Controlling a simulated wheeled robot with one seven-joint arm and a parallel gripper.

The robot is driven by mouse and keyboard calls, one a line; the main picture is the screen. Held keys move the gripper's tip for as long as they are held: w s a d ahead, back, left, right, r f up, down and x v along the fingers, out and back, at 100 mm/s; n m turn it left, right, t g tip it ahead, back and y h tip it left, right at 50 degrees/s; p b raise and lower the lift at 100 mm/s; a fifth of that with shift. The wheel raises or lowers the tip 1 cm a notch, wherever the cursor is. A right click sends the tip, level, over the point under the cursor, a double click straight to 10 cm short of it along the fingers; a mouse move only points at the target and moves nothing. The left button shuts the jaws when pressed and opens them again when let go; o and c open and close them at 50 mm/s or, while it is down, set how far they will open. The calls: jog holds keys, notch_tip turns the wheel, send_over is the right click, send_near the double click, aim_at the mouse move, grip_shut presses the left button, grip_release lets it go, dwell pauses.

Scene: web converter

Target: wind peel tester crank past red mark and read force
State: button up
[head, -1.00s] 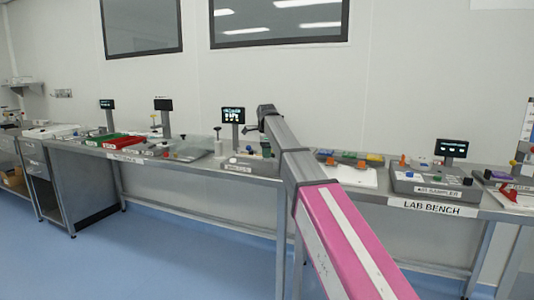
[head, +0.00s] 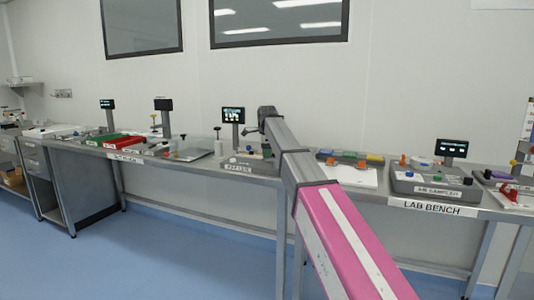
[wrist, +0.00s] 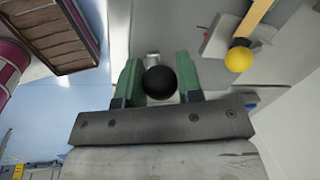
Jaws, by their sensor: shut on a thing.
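In the wrist view, my gripper (wrist: 158,88) has its two green fingers on either side of a round black knob (wrist: 159,82), shut on it. A small pale metal part shows just beyond the knob; the rest of what it is fixed to is hidden. To the right, a yellow ball knob (wrist: 238,60) sits by a yellow bar, with a small red spot (wrist: 207,36) near it. In the head view, my arm reaches to the bench and hides the gripper. A grey device (head: 250,163) with a lit screen (head: 233,115) stands beside the arm's end; its label and reading are too small to read.
The lab bench (head: 433,208) runs along the wall. A grey sampler unit (head: 434,181) with a screen stands right of the arm. The blue floor in front is clear.

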jog(key=n, duration=0.2)
jog(key=s+n, duration=0.1)
jog(key=shift+s+n+y, duration=0.3)
jog(key=shift+n, duration=0.1)
jog(key=n, duration=0.1)
jog(key=s+n, duration=0.1)
jog(key=shift+d+n+y, duration=0.2)
jog(key=shift+n+y, duration=0.1)
jog(key=shift+n, duration=0.1)
jog(key=shift+s+d+n+g+y, duration=0.15)
jog(key=shift+s+d+n+g, duration=0.15)
jog(key=shift+n, duration=0.95)
jog(key=shift+s+d+n+g+y, duration=0.1)
jog(key=shift+s+d+n+g, duration=0.2)
jog(key=shift+n, duration=1)
jog(key=shift+s+d+n+g+y, duration=0.2)
jog(key=shift+s+d+n, duration=0.2)
jog(key=shift+n, duration=0.85)
jog(key=o, duration=0.9)
jog(key=shift+r, duration=0.1)
jog(key=v, duration=1)
jog(key=shift+r, duration=0.3)
